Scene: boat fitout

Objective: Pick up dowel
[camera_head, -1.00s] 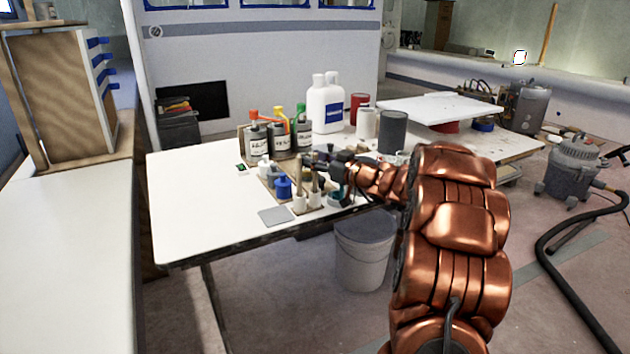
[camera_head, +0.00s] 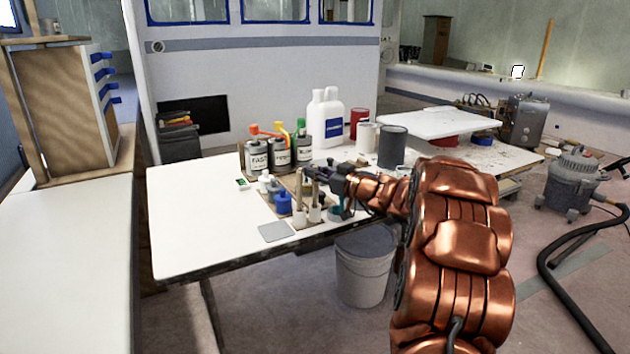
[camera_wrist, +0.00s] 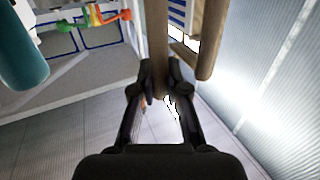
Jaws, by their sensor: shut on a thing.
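A brown round dowel (camera_wrist: 158,35) runs down from the top of the wrist view to between my gripper's fingers. My gripper (camera_wrist: 160,82) is shut on it, with one finger on each side. A second brown rod (camera_wrist: 213,38) shows just to the right, outside the fingers. In the head view my gripper (camera_head: 322,171) is at the upper part of the upright rods, above the white holders (camera_head: 315,214) on the table's front side. The fingers partly hide the rods there, and I cannot tell whether the held dowel's lower end is clear of its holder.
Blue and white small bottles (camera_head: 283,203) stand close left of the holders. Labelled cans (camera_head: 257,155), a large white jug (camera_head: 325,120) and a dark grey cylinder (camera_head: 392,147) stand behind. The white table (camera_head: 195,215) is clear at left. A bucket (camera_head: 362,270) stands below.

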